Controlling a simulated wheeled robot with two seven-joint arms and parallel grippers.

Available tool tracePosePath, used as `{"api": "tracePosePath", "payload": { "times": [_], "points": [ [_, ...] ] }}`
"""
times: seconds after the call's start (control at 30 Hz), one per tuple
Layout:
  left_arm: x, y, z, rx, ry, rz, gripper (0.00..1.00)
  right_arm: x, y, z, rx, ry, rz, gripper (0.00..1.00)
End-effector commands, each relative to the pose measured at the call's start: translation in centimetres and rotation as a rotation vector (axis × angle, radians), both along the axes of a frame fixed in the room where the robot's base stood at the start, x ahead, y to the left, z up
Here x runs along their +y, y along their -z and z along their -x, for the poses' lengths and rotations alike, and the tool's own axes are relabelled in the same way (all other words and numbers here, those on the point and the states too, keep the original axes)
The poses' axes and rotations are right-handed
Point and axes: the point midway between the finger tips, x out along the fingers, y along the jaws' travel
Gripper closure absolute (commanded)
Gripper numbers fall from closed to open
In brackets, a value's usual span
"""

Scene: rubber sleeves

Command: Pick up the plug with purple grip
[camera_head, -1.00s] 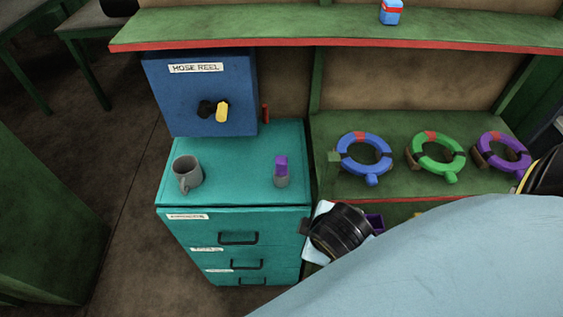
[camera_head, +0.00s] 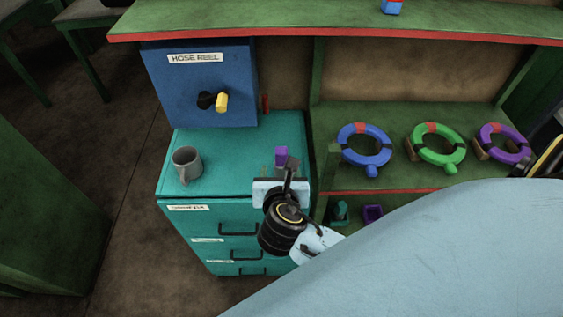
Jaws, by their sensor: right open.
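The plug with purple grip (camera_head: 281,157) stands upright on the right part of the teal cabinet's top. Its purple upper part shows, and its grey lower part is mostly hidden behind my right gripper. My right gripper (camera_head: 284,176) is open at the cabinet's front right edge, in front of the plug and close to it. I cannot tell whether its fingers touch the plug. My left gripper is not in view.
A grey mug (camera_head: 187,163) stands on the left of the teal cabinet (camera_head: 232,150). A blue hose reel box (camera_head: 205,84) is behind. Blue (camera_head: 364,150), green (camera_head: 437,151) and purple (camera_head: 505,149) rings are on the green shelf at right. A green shelf board (camera_head: 330,22) runs above.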

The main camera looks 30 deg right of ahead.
Motion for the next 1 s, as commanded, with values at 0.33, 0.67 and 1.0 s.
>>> {"api": "tracePosePath", "payload": {
  "times": [0.33, 0.67, 1.0],
  "points": [
    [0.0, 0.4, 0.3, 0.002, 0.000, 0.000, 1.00, -2.8, 2.5, -4.5, 0.003, -0.007, 0.020, 0.44],
    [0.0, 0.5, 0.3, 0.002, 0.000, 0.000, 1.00, -4.3, 3.8, -6.8, 0.003, -0.006, 0.017, 0.44],
    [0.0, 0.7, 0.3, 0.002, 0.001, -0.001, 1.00, -6.6, 5.9, -9.7, 0.004, -0.007, 0.016, 0.44]
  ]
}}
